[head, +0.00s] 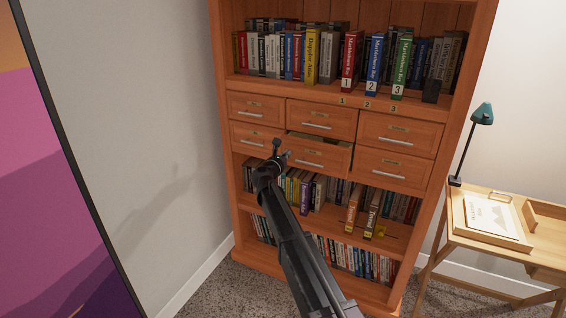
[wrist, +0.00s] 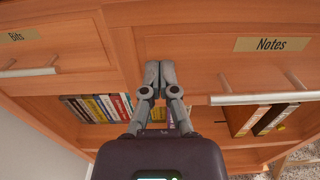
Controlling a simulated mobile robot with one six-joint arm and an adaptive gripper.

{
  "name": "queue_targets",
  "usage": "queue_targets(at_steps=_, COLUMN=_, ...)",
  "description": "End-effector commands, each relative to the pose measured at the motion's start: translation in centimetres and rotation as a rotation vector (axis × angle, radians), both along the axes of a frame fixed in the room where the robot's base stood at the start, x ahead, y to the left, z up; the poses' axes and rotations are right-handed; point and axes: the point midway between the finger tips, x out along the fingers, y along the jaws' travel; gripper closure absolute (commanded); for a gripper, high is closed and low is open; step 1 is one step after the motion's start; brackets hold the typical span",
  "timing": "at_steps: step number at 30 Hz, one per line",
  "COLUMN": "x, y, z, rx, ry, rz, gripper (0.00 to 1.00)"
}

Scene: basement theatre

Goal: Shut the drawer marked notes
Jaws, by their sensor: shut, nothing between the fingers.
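The notes drawer (head: 330,159) is the middle one of the lower row in the head view. It stands out from the cabinet, with a dark gap above its front. In the wrist view its front fills the upper right, with the Notes label (wrist: 272,44) and a silver bar handle (wrist: 268,98). My gripper (head: 288,154) is at the left part of this drawer front. In the wrist view my gripper (wrist: 160,66) is shut and empty, its fingertips close to the drawer front, left of the label and handle. I cannot tell whether they touch it.
The Bits drawer (wrist: 30,58) is left of the notes drawer. The other drawers look shut. Books stand on the shelves above and below, with numbered red, blue and green volumes (head: 375,65) upright above. A small desk (head: 480,250) with a lamp (head: 482,113) stands at the right.

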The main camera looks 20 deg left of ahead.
Motion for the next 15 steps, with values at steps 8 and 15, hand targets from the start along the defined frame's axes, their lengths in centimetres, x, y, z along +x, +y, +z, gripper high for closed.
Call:
queue_targets(at_steps=8, x=4.5, y=-0.1, z=0.0, rx=0.0, ry=0.0, rz=0.007, gripper=1.0)
queue_targets(at_steps=15, x=5.5, y=-0.2, z=0.0, rx=0.0, ry=0.0, rz=0.009, gripper=1.0)
